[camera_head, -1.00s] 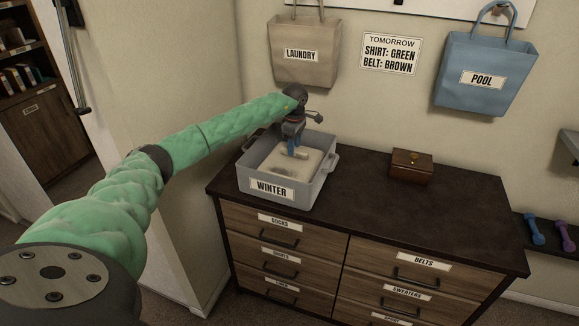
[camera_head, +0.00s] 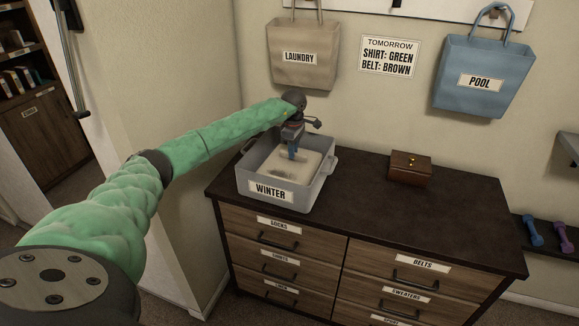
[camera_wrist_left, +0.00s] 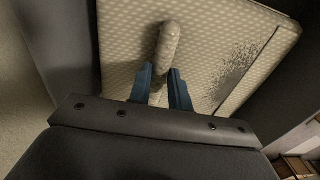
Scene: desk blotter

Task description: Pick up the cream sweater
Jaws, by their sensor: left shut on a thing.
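The cream sweater (camera_head: 307,164) lies folded in the grey bin labelled WINTER (camera_head: 314,194) on top of the dresser. My left gripper (camera_head: 292,157) reaches down into the bin and is shut on the sweater. In the left wrist view a raised fold of the sweater (camera_wrist_left: 167,45) stands between the blue fingers of my left gripper (camera_wrist_left: 165,88). A dark speckled patch marks the cloth beside it. The rest of the sweater still lies in the bin. My right gripper is not in view.
A small brown box (camera_head: 410,168) with a gold knob stands on the dresser top (camera_head: 370,200), which is otherwise clear. A LAUNDRY bag (camera_head: 303,60) and a blue POOL bag (camera_head: 482,78) hang on the wall behind. The bin's walls surround my gripper.

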